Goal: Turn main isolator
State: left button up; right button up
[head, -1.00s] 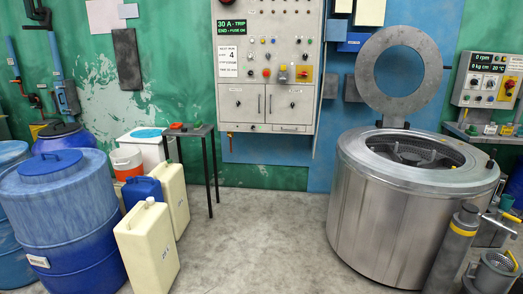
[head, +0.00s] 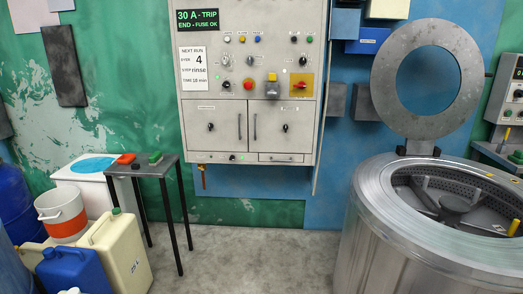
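A grey control cabinet (head: 250,70) hangs on the wall ahead, slightly left of the picture's middle. At its right side is a red rotary handle on a yellow plate (head: 301,86), which looks like the main isolator. The handle's exact angle is too small to tell. Neither of my grippers shows in the view.
A steel drum machine (head: 440,225) with a raised ring lid (head: 425,80) stands at right. A small dark table (head: 143,167), an orange-and-white bucket (head: 62,216) and several canisters (head: 122,252) stand at left. Grey floor (head: 245,255) between them is clear.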

aim_at(302, 85)
jog(key=i+j, duration=0.1)
jog(key=i, duration=1.95)
jog(key=l+z, duration=0.05)
jog(key=l, duration=0.05)
